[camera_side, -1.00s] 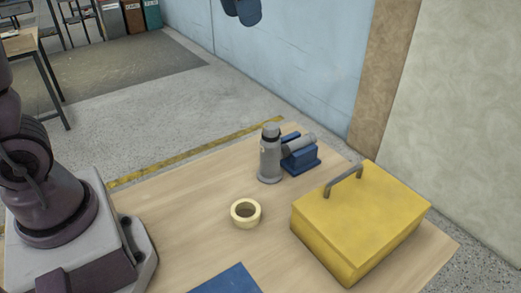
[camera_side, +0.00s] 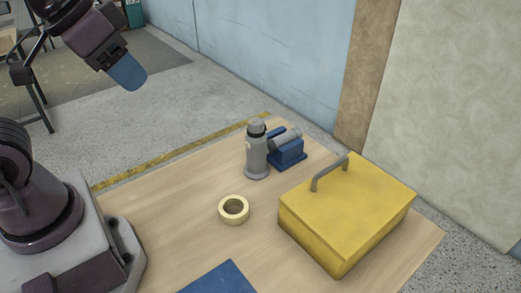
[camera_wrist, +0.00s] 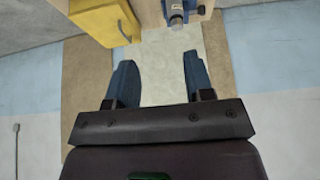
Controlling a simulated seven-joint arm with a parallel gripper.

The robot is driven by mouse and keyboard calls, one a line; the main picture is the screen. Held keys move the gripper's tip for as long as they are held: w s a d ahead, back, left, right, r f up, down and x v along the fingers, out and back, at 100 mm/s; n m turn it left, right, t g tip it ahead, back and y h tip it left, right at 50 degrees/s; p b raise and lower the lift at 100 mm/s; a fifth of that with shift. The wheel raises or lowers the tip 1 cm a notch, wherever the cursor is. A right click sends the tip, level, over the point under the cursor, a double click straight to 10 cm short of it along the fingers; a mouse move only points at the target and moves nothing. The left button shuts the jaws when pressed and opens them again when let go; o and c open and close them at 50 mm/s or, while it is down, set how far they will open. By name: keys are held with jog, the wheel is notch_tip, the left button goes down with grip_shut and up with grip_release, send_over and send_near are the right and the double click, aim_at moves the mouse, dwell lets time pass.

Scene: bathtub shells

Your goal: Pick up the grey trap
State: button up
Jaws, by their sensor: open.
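The grey trap (camera_side: 256,152) stands upright on the wooden table as a grey cylinder with a dark band near its top. A grey pipe (camera_side: 286,139) lies level beside it on a blue block (camera_side: 289,155); I cannot tell whether the two grey parts are joined. Grey and blue parts also show at the top edge of the wrist view, cut off by the frame. My gripper (camera_wrist: 159,80) is open and empty, its blue fingers wide apart. In the side view my gripper (camera_side: 127,72) is high up at the upper left, well away from the trap.
A yellow box (camera_side: 345,215) with a grey handle stands on the table (camera_side: 185,190), right of the trap. A cream ring (camera_side: 234,209) lies in front of the trap. A blue flat piece (camera_side: 220,278) lies at the near edge. A wall stands behind the table.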

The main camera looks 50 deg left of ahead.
dwell(0.3)
jog(key=o, duration=0.7)
